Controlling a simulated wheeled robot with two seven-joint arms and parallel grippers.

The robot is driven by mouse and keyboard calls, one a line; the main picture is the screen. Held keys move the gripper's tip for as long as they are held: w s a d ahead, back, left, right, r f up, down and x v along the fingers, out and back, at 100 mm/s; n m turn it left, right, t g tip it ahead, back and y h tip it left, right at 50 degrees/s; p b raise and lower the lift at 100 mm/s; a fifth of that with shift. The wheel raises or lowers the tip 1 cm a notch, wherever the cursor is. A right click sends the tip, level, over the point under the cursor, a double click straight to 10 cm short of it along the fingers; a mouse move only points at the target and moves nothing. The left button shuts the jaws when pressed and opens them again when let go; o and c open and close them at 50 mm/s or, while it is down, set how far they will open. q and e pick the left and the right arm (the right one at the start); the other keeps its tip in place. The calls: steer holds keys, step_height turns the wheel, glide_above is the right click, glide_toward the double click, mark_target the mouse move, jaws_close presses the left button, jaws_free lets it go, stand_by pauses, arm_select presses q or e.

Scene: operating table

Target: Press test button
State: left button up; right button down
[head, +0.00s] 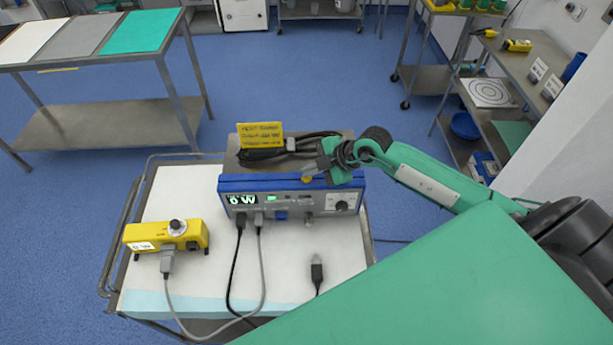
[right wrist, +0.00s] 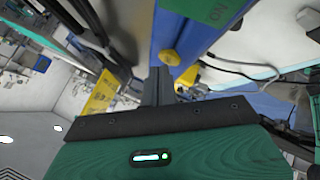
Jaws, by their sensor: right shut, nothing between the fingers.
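The blue-and-grey unit (head: 290,195) stands on the white-covered cart, with a lit green display reading "0 W" (head: 241,199) at its front left. A yellow button (head: 306,180) sits on the unit's blue upper front edge. It also shows as a yellow knob on a blue strip in the right wrist view (right wrist: 170,57). My right gripper (head: 312,169) is shut and empty, its fingertips beside the yellow button. In the right wrist view the closed fingers (right wrist: 158,82) end close to the button; I cannot tell whether they touch it. My left gripper is not in view.
A yellow box with a dial (head: 166,235) stands left on the cart (head: 200,190), cabled to the unit. A loose black plug (head: 317,272) lies in front.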

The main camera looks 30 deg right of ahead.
mark_target(311, 178)
steer(key=shift+f, duration=0.4)
stand_by(0.6)
steer(key=shift+r, duration=0.1)
steer(key=shift+r+p, duration=0.75)
steer(key=shift+p, duration=0.2)
step_height(311, 178, up, 5)
steer(key=p, duration=0.5)
stand_by(0.8)
